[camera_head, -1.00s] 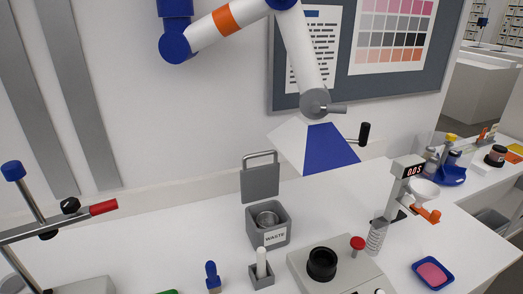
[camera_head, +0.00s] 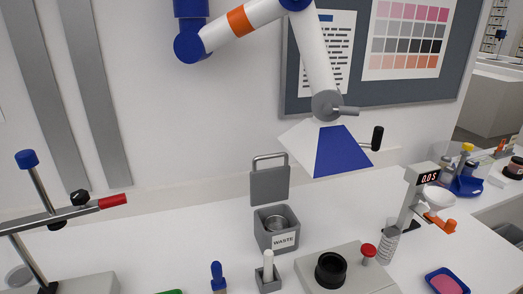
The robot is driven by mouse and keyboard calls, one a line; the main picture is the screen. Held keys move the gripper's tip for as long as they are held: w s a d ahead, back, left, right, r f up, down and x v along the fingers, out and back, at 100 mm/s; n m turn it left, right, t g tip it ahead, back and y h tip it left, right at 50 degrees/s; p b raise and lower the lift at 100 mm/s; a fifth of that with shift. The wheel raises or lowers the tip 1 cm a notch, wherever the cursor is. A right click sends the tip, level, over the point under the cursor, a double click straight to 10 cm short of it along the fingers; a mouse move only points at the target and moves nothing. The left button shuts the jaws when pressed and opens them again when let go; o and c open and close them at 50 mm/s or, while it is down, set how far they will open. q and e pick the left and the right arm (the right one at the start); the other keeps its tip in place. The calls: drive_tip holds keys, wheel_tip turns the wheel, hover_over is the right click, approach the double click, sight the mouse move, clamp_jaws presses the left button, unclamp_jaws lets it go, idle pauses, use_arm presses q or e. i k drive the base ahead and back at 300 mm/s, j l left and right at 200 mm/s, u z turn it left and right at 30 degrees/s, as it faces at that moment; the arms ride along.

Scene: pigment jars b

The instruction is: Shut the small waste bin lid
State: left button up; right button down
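The small waste bin (camera_head: 263,237) is a grey square box on the white table, with a white "WASTE" label on its front. Its lid (camera_head: 269,187) is a flat grey panel with a metal bar handle along its top edge. The lid stands upright at the back of the bin, so the bin is open. A round metal container (camera_head: 275,222) shows inside the opening. Neither of my grippers is in view.
A jointed arm with a white and blue hood (camera_head: 335,150) hangs above and right of the bin. A small holder with a white stick (camera_head: 268,270) and a blue-topped item (camera_head: 217,275) stand in front. A grey device (camera_head: 345,272) and a stand (camera_head: 60,220) flank them.

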sight(267, 185)
drive_tip(key=k+l+u, duration=0.1)
drive_tip(key=l+u, duration=0.25)
drive_tip(key=k+l+u, duration=0.1)
drive_tip(key=u, duration=0.25)
drive_tip(key=k+l+u, duration=0.1)
drive_tip(key=k+u, duration=0.2)
drive_tip(key=i, duration=0.05)
